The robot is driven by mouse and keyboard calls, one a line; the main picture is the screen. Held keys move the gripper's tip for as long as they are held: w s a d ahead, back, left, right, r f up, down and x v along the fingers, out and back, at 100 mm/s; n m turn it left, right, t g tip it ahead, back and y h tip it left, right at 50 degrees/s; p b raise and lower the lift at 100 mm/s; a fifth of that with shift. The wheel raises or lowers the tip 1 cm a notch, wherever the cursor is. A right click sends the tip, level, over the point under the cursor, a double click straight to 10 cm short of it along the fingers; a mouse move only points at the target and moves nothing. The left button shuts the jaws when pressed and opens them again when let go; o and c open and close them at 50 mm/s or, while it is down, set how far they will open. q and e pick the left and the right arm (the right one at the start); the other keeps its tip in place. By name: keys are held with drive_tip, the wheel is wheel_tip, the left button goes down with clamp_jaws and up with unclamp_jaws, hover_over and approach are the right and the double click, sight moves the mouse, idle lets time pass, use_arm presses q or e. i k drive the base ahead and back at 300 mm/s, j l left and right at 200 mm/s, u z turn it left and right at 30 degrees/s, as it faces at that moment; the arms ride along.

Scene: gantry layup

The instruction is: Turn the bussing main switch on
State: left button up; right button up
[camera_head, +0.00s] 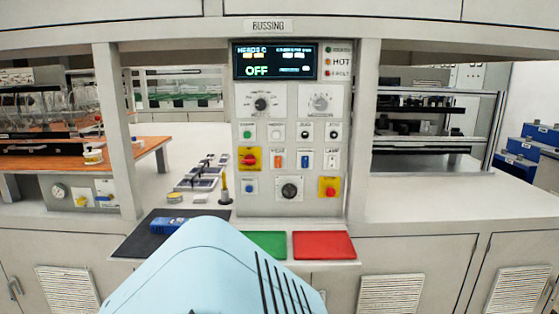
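The control panel (290,209) stands upright in the middle, under a sign (268,26) reading BUSSING. Its display (275,60) shows OFF in green. A red rotary knob (249,160) on a yellow plate sits at the panel's left side and looks like the main switch; its label and exact handle angle are too small to read. A red button (329,192) on another yellow plate is at the lower right. Neither of my grippers is in view.
A black mat (143,241) with a blue device (169,226), a green pad (264,245) and a red pad (324,245) lie below the panel. Thin dark panels (197,184) and small items are on the left bench. The white counter (440,195) at right is clear.

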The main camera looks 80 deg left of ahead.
sight(249, 160)
drive_tip(key=u, duration=2.8)
drive_tip(key=i+l, duration=0.15)
drive_tip(key=l, duration=0.2)
